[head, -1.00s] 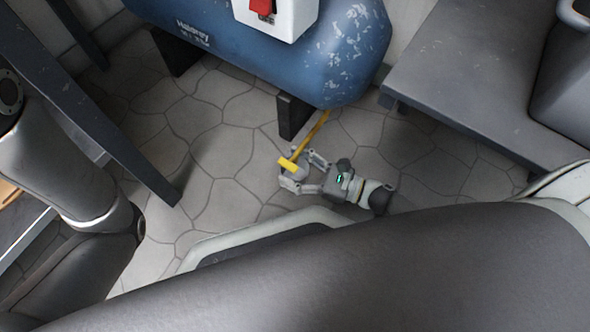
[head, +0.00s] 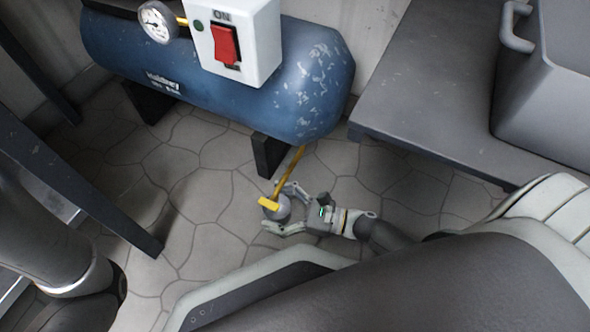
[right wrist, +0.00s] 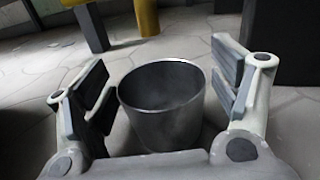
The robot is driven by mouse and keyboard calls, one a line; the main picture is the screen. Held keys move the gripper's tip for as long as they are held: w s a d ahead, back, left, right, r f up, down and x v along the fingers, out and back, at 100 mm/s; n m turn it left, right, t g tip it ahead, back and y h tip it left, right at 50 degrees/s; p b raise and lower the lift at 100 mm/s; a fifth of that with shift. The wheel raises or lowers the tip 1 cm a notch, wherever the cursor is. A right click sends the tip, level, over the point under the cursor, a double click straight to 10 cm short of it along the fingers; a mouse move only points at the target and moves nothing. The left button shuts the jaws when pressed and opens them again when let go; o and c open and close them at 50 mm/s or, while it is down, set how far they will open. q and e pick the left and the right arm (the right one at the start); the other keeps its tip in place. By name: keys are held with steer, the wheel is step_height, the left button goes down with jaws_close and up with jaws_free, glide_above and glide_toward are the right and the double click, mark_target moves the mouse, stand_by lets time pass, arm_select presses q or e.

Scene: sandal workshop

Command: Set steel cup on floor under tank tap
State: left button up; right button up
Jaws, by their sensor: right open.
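The steel cup (right wrist: 160,105) stands upright on the floor in the right wrist view, its open mouth up. My right gripper (right wrist: 162,95) is open, with one finger on each side of the cup and a gap on both sides. The gripper (head: 272,208) also shows in the head view, low at the floor. The yellow tap (head: 268,204) ends a thin yellow pipe from the underside of the blue tank (head: 250,95). My left gripper is out of view.
A white switch box (head: 256,50) with a red switch and a pressure gauge (head: 157,22) sit on the tank. A dark tank foot (head: 267,155) stands near the pipe. A grey bench (head: 425,90) is at right, a dark table leg (head: 90,190) at left. Stone floor between is clear.

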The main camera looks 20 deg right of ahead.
steer(key=shift+r, duration=0.15)
steer(key=p+v, duration=0.4)
steer(key=v, duration=0.8)
steer(key=shift+p, duration=0.4)
